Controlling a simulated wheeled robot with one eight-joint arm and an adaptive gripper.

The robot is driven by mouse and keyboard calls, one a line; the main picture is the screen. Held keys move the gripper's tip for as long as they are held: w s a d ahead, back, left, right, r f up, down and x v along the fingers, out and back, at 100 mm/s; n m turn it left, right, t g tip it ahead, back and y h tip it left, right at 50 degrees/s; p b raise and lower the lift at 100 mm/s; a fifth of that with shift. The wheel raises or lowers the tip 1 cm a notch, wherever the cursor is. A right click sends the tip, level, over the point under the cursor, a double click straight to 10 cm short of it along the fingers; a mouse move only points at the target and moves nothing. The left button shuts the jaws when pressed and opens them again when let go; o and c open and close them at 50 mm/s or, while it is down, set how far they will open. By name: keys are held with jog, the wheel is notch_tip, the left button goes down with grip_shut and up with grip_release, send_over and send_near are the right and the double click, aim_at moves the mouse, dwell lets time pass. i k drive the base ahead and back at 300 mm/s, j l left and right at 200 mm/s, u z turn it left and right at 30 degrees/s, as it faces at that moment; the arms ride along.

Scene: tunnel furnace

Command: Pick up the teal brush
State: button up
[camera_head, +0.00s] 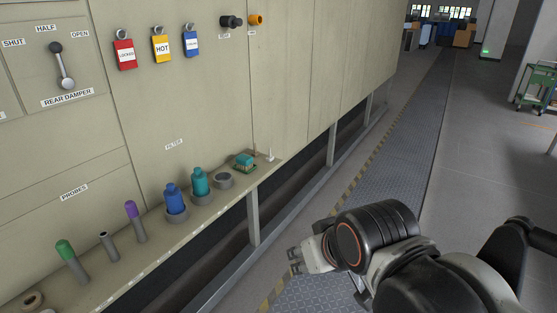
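A small teal block-shaped item (244,160), which looks like the teal brush, lies near the right end of the narrow shelf (150,248). Its lower edge is green. My gripper (293,262) is below and to the right of it in the picture, out over the floor and well apart from the shelf. Its two small fingertips point left and look spread, with nothing between them. My dark wrist and arm fill the lower right.
Left of the brush stand an empty grey ring (223,181), a teal canister (200,182), a blue canister (175,200) and several capped probes. A small pale peg (270,156) stands just right of it. The furnace wall (210,100) rises behind. The aisle is clear.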

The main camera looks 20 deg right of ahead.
aim_at(244, 162)
jog(key=i+j, duration=0.2)
jog(key=i, duration=0.2)
jog(key=i+j, duration=0.15)
jog(key=i, duration=0.3)
jog(key=i+j, duration=0.2)
jog(key=i, duration=0.2)
jog(key=i+j, duration=0.15)
jog(key=i, duration=0.3)
